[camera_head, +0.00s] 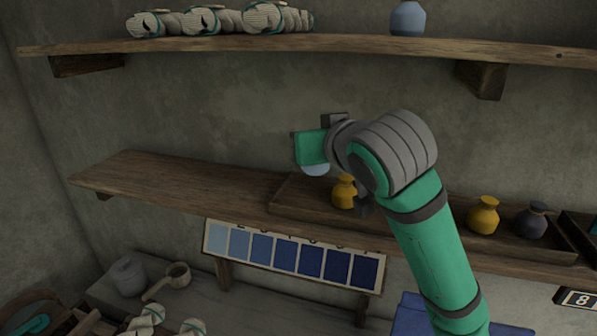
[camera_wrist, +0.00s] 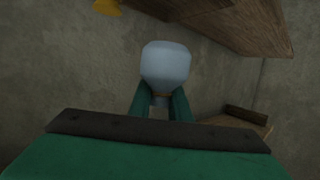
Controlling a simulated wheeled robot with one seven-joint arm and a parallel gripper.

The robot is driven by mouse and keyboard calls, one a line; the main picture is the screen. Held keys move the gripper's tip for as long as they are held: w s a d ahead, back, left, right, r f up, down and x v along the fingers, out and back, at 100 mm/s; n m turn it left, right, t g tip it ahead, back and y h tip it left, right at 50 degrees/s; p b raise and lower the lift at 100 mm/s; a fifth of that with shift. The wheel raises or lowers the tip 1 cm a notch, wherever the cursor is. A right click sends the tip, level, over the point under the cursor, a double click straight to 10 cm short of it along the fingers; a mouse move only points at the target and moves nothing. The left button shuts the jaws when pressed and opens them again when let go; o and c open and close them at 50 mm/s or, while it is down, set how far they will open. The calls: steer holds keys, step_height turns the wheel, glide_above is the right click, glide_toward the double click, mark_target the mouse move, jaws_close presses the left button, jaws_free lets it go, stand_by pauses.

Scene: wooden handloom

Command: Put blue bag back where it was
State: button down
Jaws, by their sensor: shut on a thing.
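The blue bag (camera_wrist: 166,65), pale and rounded, is held at its tied neck between the green fingers of my gripper (camera_wrist: 160,106). In the head view the lower end of the bag (camera_head: 316,170) shows under my gripper (camera_head: 312,150), which hides the rest. The bag appears near the left end of the wooden tray (camera_head: 288,199) on the middle shelf, left of a yellow bag (camera_head: 343,192). Whether it touches the tray or shelf I cannot tell. Another blue vessel or bag (camera_head: 408,18) stands on the upper shelf.
A yellow bag (camera_head: 484,215) and a dark bag (camera_head: 531,220) stand farther right in the tray. The middle shelf (camera_head: 150,180) is bare at left. The upper shelf (camera_head: 340,43) holds rolled bundles (camera_head: 200,21). A blue colour chart (camera_head: 291,257) hangs below.

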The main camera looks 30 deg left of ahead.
steer(key=w+a+f, duration=0.1)
steer(key=f, duration=0.1)
steer(key=w+a+f, duration=0.1)
steer(key=a+f, duration=0.2)
steer(key=f, duration=0.1)
steer(key=shift+w+a, duration=0.25)
steer(key=shift+w, duration=0.15)
steer(key=shift+w+f, duration=0.1)
steer(key=shift+f, duration=1.5)
steer(key=shift+a, duration=0.1)
steer(key=c, duration=1.6)
jaws_free()
steer(key=shift+f, duration=0.15)
steer(key=shift+c, duration=0.2)
steer(key=shift+r, duration=0.25)
steer(key=v, duration=1.2)
steer(key=shift+f, duration=0.1)
